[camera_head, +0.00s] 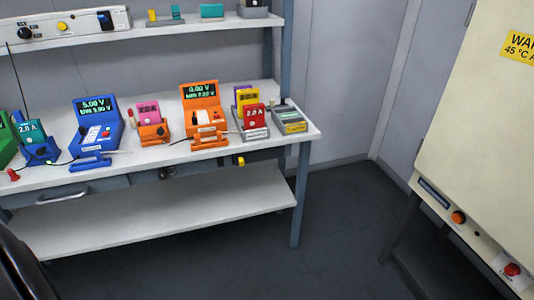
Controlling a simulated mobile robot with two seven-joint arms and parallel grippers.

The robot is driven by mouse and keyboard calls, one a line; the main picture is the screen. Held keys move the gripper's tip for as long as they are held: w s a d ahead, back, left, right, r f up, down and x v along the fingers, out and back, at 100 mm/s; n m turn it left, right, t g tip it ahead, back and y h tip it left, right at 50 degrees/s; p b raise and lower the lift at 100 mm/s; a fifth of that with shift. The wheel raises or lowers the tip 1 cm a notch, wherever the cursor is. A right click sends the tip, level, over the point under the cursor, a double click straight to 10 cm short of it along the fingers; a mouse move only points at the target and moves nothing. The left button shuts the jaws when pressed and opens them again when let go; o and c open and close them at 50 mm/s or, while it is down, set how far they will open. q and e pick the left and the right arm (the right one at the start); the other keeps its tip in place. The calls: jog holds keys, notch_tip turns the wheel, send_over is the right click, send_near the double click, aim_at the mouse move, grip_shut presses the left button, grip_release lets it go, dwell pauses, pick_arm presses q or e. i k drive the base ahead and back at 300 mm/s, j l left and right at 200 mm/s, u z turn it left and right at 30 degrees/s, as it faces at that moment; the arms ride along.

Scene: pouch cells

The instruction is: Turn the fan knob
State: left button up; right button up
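No label for the fan knob is readable, so I cannot tell for sure which knob it is. A black round knob (25,33) sits at the left end of a white control panel (82,28) on the upper shelf, near a yellow button (62,27). An orange round knob (458,217) sits on the lower front of the cream cabinet (475,120) at the right, beside a dark display strip (433,193). A red button (512,270) is below it. Neither of my grippers is in view. A dark curved shape, possibly mine, fills the lower left corner.
A white bench (235,168) holds blue (97,130) and orange (203,113) testers, coloured pouch cells in holders, and loose leads. A lower shelf (160,215) is empty. Dark floor (340,230) between bench and cabinet is clear. A yellow warning sign (519,46) marks the cabinet.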

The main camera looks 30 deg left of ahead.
aim_at(162, 174)
jog(key=l+u, duration=0.1)
jog(key=u, duration=0.35)
jog(key=l+u, duration=0.1)
jog(key=u, duration=0.35)
jog(key=k+l+u, duration=0.1)
jog(key=u, duration=0.35)
